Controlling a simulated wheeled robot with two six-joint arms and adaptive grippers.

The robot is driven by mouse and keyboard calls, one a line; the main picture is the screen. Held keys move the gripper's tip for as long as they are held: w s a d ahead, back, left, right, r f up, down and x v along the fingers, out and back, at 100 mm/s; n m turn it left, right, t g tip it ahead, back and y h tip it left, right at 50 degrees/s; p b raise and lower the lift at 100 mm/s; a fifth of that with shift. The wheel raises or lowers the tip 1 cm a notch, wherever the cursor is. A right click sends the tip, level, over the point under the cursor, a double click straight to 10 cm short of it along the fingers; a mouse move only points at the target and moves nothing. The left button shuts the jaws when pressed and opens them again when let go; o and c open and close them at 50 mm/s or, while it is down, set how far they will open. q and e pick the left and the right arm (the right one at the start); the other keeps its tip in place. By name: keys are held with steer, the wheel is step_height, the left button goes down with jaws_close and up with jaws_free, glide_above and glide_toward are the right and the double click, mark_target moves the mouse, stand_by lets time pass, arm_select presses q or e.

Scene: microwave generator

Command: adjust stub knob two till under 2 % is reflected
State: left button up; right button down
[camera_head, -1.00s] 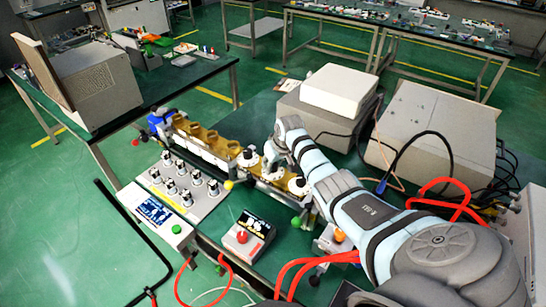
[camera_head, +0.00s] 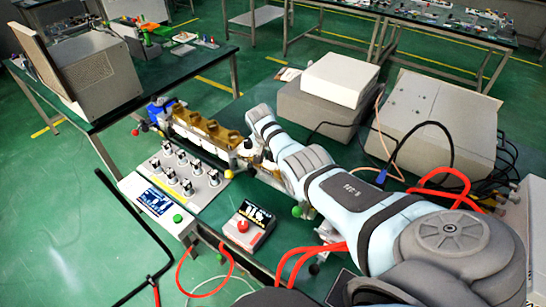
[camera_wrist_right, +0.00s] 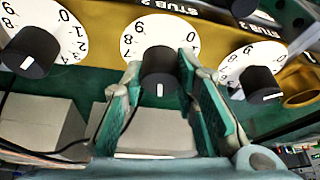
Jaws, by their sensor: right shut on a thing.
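In the right wrist view, three black knobs with white pointer marks sit on white numbered dials along a brass-coloured part. The middle knob (camera_wrist_right: 160,72) is between the teal fingers of my right gripper (camera_wrist_right: 160,62), which is shut on it; its white mark points down. Labels reading STUB stand beside the dials, partly cut off, and the middle one seems to read STUB 2. In the head view, my right forearm reaches over the brass waveguide (camera_head: 210,132) and hides the held knob. A small red-buttoned meter (camera_head: 250,220) shows white figures too small to read. My left gripper is out of view.
A left knob (camera_wrist_right: 30,52) and a right knob (camera_wrist_right: 262,84) flank the gripper closely. A control panel (camera_head: 205,192) with several knobs stands left of the meter. Grey boxes (camera_head: 325,105) stand behind the arm, and red cables (camera_head: 300,260) loop near the front.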

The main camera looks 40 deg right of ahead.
steer(key=shift+m+g+h+b, duration=0.3)
steer(key=shift+m+g+b, duration=0.1)
steer(key=shift+m+b, duration=0.8)
steer(key=c, duration=1.3)
jaws_free()
steer(key=shift+r, duration=0.15)
steer(key=v, duration=1.1)
steer(key=shift+a+r, duration=0.15)
steer(key=shift+r, duration=0.2)
